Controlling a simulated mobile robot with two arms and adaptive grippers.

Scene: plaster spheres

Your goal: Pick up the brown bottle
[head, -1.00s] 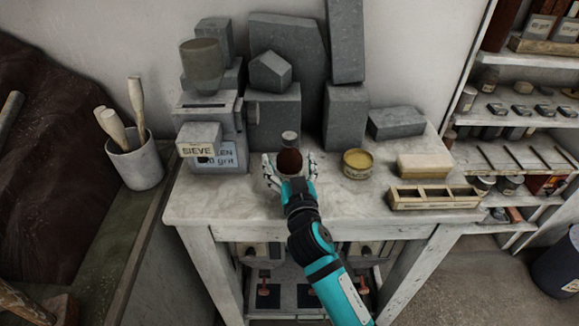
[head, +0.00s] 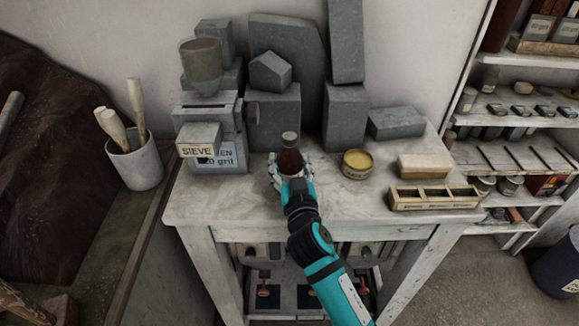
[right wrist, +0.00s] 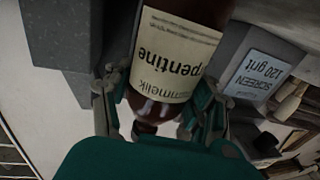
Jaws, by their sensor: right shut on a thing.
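The brown bottle (head: 290,162) stands on the pale worktop (head: 330,208), with a grey cap on top. In the right wrist view the bottle (right wrist: 180,50) carries a cream label with dark lettering that ends in "pentine". My right gripper (head: 289,172) reaches in from the front and is shut on the bottle, its fingers (right wrist: 158,105) on both sides of it. The bottle's lower part is hidden by the gripper in the head view. My left gripper is not in view.
A round yellow tin (head: 357,164) stands close to the right of the bottle. Grey stone blocks (head: 272,115) stand behind it. A screen box (head: 222,155) and sieve sign are at left. A compartment tray (head: 434,198) and a tan block (head: 424,166) are at right.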

